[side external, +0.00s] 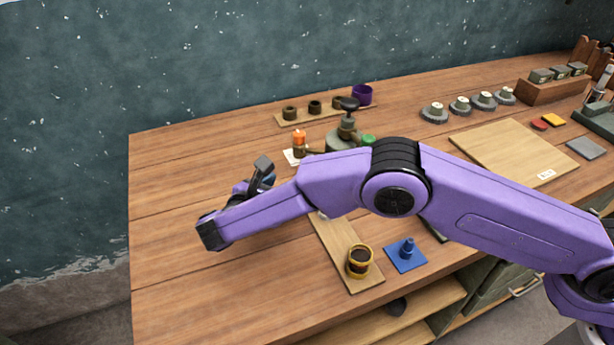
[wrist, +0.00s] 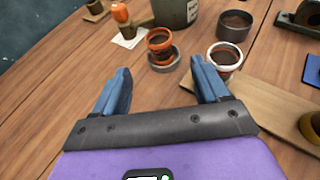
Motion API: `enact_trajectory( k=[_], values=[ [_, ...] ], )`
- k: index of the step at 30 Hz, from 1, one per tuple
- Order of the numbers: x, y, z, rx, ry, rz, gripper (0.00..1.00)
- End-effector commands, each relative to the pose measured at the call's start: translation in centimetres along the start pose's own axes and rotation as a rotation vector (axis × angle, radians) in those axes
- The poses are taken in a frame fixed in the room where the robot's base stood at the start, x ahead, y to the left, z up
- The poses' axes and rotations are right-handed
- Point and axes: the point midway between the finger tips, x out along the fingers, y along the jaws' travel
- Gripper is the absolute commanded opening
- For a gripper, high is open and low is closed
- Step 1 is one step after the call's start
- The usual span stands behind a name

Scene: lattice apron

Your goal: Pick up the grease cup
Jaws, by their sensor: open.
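My gripper (wrist: 161,68) is open and empty, its two blue fingers spread apart. In the side external view my gripper (side external: 260,174) is above the left part of the table, partly hidden by my arm. I cannot tell which cup is the grease cup. In the wrist view an orange-rimmed cup (wrist: 160,42) with dark contents stands at a small grey dish (wrist: 165,66), beyond the fingers. A white-rimmed cup (wrist: 224,57) is to its right, at the end of a wooden board, and a dark grey cup (wrist: 234,27) is behind. A yellow cup (side external: 360,263) stands on the board's near end.
A blue mat (side external: 417,263) with a small blue piece lies right of the wooden board (side external: 334,243). A rear strip (side external: 283,121) holds several dark cups. The table's left side is clear.

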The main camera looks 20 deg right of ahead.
Motion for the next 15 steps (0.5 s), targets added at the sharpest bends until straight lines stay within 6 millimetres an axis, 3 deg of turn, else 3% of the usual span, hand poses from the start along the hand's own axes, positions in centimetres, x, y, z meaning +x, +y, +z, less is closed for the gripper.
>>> enact_trajectory(
  k=[7, 15],
  values=[
    [4.7, -0.1, 0.1, 0.0, 0.0, -0.004, 0.74],
    [7.0, 0.0, 0.0, 0.001, 0.001, 0.0, 0.74]
  ],
)
